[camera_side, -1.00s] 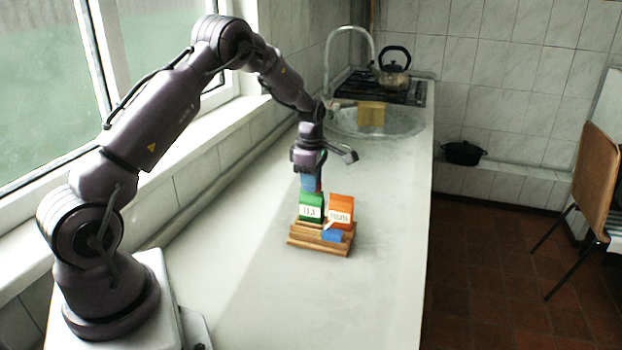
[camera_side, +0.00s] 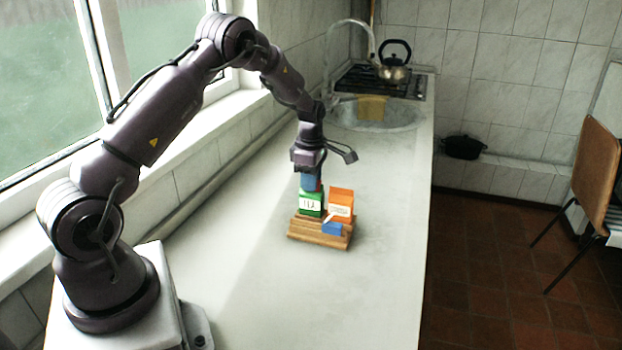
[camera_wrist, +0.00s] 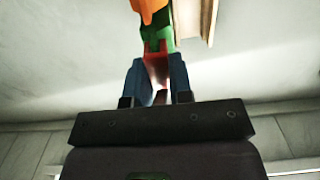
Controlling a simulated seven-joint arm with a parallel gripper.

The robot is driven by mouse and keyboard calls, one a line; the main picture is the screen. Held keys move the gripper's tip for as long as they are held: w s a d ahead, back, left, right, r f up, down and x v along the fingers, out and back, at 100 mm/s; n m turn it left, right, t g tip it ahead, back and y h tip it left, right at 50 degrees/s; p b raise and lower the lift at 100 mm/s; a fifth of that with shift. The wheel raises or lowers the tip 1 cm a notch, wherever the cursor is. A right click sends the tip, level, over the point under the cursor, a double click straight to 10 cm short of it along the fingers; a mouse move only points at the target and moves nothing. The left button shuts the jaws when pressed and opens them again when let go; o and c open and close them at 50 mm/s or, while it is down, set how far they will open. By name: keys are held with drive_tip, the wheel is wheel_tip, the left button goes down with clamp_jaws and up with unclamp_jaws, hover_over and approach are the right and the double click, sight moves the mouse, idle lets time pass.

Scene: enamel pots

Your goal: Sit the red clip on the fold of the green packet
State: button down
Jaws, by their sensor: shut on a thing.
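The green packet (camera_side: 310,203) with a white label stands upright on a wooden rack. My gripper (camera_side: 310,184) is directly above it, pointing down, with blue fingers. In the wrist view my gripper (camera_wrist: 158,85) is shut on the red clip (camera_wrist: 156,65), which sits between the fingertips. The green packet (camera_wrist: 160,37) shows right beyond the clip there. The clip is at the packet's top edge; I cannot tell whether it is seated around the fold or only touching it. In the side view the clip is mostly hidden by the fingers.
An orange packet (camera_side: 341,202) stands beside the green one on the wooden rack (camera_side: 304,231). The sink (camera_side: 395,121) with a yellow cloth (camera_side: 371,108) is farther back. The counter around the rack is clear.

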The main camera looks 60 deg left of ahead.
drive_tip(key=c, duration=0.9)
unclamp_jaws()
drive_tip(key=shift+c, duration=0.2)
wheel_tip(320, 180, up, 13)
drive_tip(key=s+d+r+m+t, duration=0.2)
drive_tip(key=s+d+r+m, duration=0.4)
drive_tip(key=s+d+m, duration=0.5)
drive_tip(key=s+d+r+m+t, duration=0.3)
drive_tip(key=s+d+r+m, duration=0.2)
drive_tip(key=s+d+m, duration=0.7)
drive_tip(key=m, duration=0.3)
drive_tip(key=shift+s+d+r+m+t, duration=0.15)
drive_tip(key=shift+d+r+m+t, duration=0.15)
drive_tip(key=shift+d+r+m, duration=0.1)
